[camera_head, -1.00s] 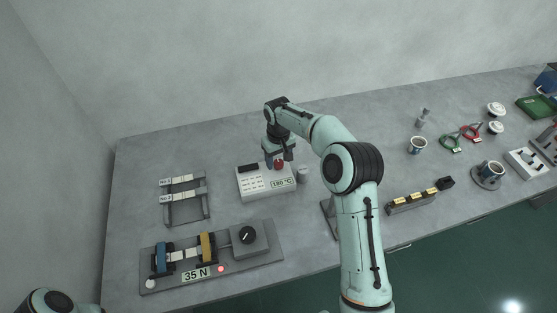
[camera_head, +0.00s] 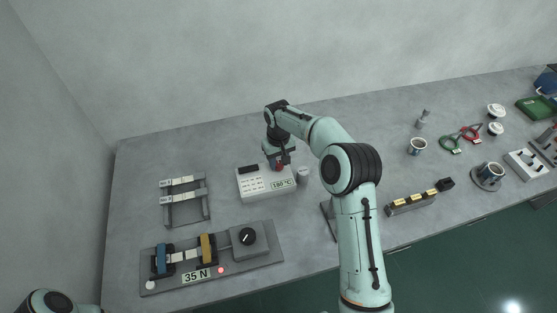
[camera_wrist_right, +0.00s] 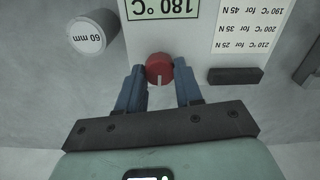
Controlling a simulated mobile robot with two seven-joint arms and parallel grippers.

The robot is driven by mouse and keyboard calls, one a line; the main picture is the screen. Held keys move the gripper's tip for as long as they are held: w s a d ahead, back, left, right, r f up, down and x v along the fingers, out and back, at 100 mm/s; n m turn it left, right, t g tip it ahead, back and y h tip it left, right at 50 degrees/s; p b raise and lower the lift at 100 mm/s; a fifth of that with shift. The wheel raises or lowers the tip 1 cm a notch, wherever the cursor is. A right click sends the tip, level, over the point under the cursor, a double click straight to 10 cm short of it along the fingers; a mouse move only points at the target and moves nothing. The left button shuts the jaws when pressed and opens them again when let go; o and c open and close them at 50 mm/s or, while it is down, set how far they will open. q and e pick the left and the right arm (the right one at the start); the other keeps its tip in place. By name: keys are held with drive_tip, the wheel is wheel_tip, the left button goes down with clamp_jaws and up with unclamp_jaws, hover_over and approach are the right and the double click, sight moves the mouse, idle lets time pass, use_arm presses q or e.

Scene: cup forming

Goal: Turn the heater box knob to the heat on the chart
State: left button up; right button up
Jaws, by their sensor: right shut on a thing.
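The white heater box (camera_head: 256,194) stands on the table in the head view, with a green display (camera_head: 282,184) reading 180 °C. Its red knob (camera_wrist_right: 159,68) shows in the right wrist view with a pale mark toward my gripper. My right gripper (camera_wrist_right: 159,80) is shut on the knob, one blue finger on each side. It also shows from above in the head view (camera_head: 279,163). The chart (camera_wrist_right: 255,28) on the box reads 190 °C for 45 N, 200 °C for 35 N and 210 °C for 25 N. My left gripper is out of view.
A test rig (camera_head: 262,257) at the front left has a sign (camera_head: 196,276) reading 35 N and a black dial. A grey cylinder (camera_wrist_right: 86,36) marked 60 mm stands close beside the heater box. A rack (camera_head: 187,199) stands left; cups and tools lie right.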

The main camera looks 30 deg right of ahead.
drive_tip(key=m, duration=0.4)
drive_tip(key=shift+p, duration=0.35)
drive_tip(key=m, duration=0.3)
drive_tip(key=shift+m, duration=0.4)
drive_tip(key=m+p, duration=0.1)
drive_tip(key=m, duration=0.2)
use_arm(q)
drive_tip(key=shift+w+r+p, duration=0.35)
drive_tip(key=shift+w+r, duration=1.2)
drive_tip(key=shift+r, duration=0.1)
use_arm(e)
drive_tip(key=shift+m, duration=2)
drive_tip(key=shift+s, duration=0.1)
drive_tip(key=o, duration=1)
drive_tip(key=shift+o, duration=0.2)
